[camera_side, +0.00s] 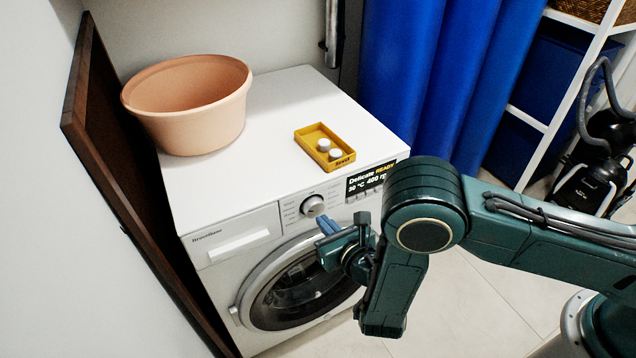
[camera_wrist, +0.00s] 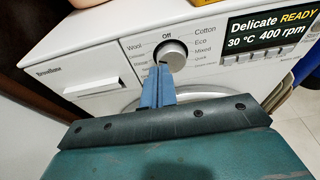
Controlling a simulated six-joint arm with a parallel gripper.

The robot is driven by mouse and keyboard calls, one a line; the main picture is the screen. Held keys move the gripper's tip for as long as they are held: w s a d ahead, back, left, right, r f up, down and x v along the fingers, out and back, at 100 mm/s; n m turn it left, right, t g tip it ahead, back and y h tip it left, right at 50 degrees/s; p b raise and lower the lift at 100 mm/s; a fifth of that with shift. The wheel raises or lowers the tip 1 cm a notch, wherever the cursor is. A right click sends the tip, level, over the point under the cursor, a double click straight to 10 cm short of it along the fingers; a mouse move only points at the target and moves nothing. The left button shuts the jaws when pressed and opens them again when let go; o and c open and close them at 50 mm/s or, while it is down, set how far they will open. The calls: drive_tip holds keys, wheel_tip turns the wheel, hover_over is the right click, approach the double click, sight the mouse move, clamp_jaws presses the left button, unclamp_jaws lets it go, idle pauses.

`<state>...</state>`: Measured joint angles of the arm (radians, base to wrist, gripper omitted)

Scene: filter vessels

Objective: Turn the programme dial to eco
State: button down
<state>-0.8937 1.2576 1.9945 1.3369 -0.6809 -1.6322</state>
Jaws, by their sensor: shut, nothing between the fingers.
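The programme dial (camera_side: 312,206) is a round silver knob on the front panel of a white washing machine (camera_side: 232,196). In the wrist view the dial (camera_wrist: 171,54) has labels around it: Off at the top, Wool at the left, and Cotton, Eco and Mixed at the right. The display (camera_wrist: 268,32) reads Delicate READY, 30 °C, 400 rpm. My gripper (camera_side: 326,222) is shut and empty, just below and in front of the dial. In the wrist view its blue fingertips (camera_wrist: 161,68) overlap the dial's lower edge; I cannot tell whether they touch it.
A peach basin (camera_side: 195,110) and a yellow tray (camera_side: 318,133) holding two white round pieces stand on the machine's top. A detergent drawer (camera_wrist: 91,86) is left of the dial and the round door (camera_side: 300,290) below. A brown panel (camera_side: 120,170) stands at the machine's left side.

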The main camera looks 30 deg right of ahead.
drive_tip(key=shift+r+x, duration=0.25)
drive_tip(key=shift+x, duration=0.7)
drive_tip(key=shift+r+x, duration=0.2)
drive_tip(key=shift+x, duration=0.75)
drive_tip(key=shift+r+x, duration=0.25)
drive_tip(key=shift+x, duration=0.65)
drive_tip(key=shift+w, duration=0.2)
drive_tip(key=shift+d+f, duration=0.15)
drive_tip(key=shift+f, duration=0.05)
drive_tip(key=shift+d+r, duration=0.15)
drive_tip(key=shift+d, duration=0.8)
drive_tip(key=shift+d+f, duration=0.2)
drive_tip(key=shift+d, duration=0.35)
drive_tip(key=shift+d+r, duration=0.15)
drive_tip(key=shift+r, duration=0.3)
drive_tip(key=shift+s, duration=0.15)
drive_tip(key=shift+f+v, duration=0.25)
drive_tip(key=shift+v, duration=0.7)
drive_tip(key=shift+f+v, duration=0.2)
drive_tip(key=shift+v, duration=0.75)
drive_tip(key=shift+f+v, duration=0.25)
drive_tip(key=shift+v, duration=0.7)
drive_tip(key=shift+s, duration=0.15)
